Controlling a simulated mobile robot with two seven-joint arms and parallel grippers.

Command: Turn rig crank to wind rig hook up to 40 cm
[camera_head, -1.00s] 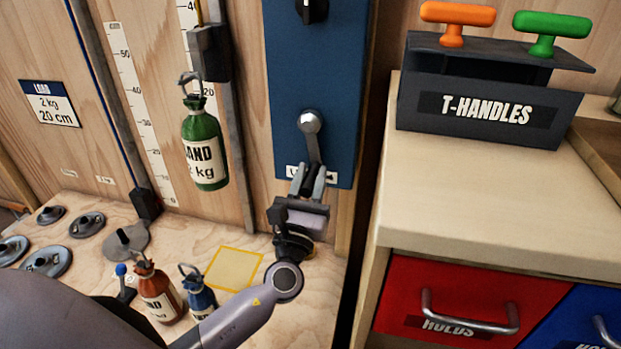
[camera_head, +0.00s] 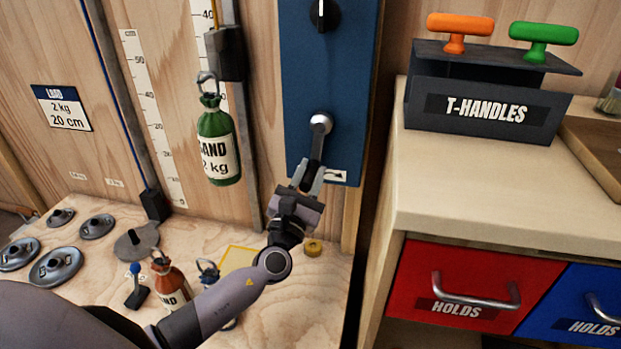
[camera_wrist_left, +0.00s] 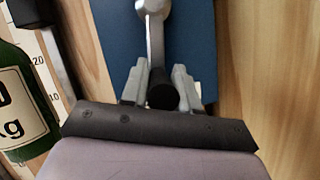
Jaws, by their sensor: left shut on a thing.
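The rig crank (camera_head: 320,125) has a silver hub on the blue panel (camera_head: 300,90), and its arm points down, slightly left. My left gripper (camera_head: 308,174) is shut on the crank's black handle; in the left wrist view the handle (camera_wrist_left: 162,96) sits between the two fingers (camera_wrist_left: 160,88). The rig hook (camera_head: 207,78) hangs below a dark block (camera_head: 226,62) on the rail, with a green 2 kg sand bottle (camera_head: 218,145) on it, clear of the bench. The bottle also shows in the left wrist view (camera_wrist_left: 22,100). My right gripper is out of view.
Red (camera_head: 170,285) and blue (camera_head: 208,275) sand bottles and several grey weights (camera_head: 55,266) stand on the bench below. A black knob (camera_head: 323,14) is higher on the panel. The T-handles box (camera_head: 487,110) stands on the cabinet at right.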

